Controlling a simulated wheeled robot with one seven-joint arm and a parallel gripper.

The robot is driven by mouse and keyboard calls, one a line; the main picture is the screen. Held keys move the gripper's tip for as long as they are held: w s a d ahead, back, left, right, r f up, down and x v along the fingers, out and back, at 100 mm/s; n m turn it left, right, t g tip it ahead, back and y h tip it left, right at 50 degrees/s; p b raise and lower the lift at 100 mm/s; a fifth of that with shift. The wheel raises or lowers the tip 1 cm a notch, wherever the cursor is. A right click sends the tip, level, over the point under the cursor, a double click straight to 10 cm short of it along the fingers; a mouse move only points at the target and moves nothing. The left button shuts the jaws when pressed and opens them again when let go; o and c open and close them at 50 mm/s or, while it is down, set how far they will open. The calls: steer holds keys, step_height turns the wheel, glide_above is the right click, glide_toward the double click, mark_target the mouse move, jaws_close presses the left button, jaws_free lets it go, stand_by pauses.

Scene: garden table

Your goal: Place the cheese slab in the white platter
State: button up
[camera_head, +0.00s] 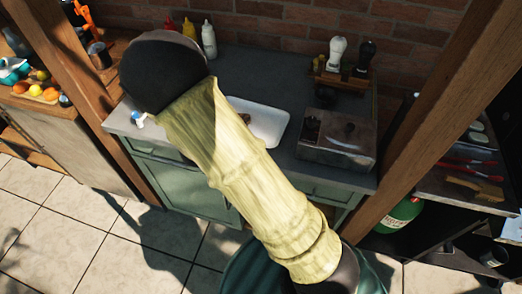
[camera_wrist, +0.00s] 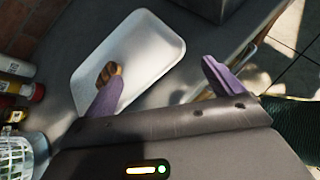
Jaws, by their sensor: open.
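The white platter (camera_head: 262,122) lies on the dark grey counter, partly hidden behind my arm in the head view. In the wrist view the platter (camera_wrist: 140,45) lies beyond my open gripper (camera_wrist: 163,68), its two purple fingers spread wide. A small brown and tan piece (camera_wrist: 108,72) shows at the left fingertip, over the platter's near left part. I cannot tell whether it is the cheese slab, or whether it touches the finger or the platter. Nothing is clamped between the fingers. My gripper is hidden in the head view.
Red, yellow and white bottles (camera_head: 208,38) stand along the back wall. A metal box (camera_head: 338,138) stands right of the platter, with a shaker holder (camera_head: 342,78) behind it. A wire or glass basket (camera_wrist: 16,155) is at lower left in the wrist view. Wooden posts flank the counter.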

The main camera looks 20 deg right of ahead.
steer(key=s+d+r+m+g+y, duration=0.1)
steer(key=s+r+m+y, duration=0.3)
steer(key=m, duration=0.6)
steer(key=s+r+m+g+y, duration=0.2)
steer(key=s+r+m+y, duration=0.2)
steer(key=s+m, duration=0.4)
steer(key=shift+s+d+m+y, duration=0.35)
steer(key=shift+m+y, duration=0.45)
steer(key=shift+m, duration=0.9)
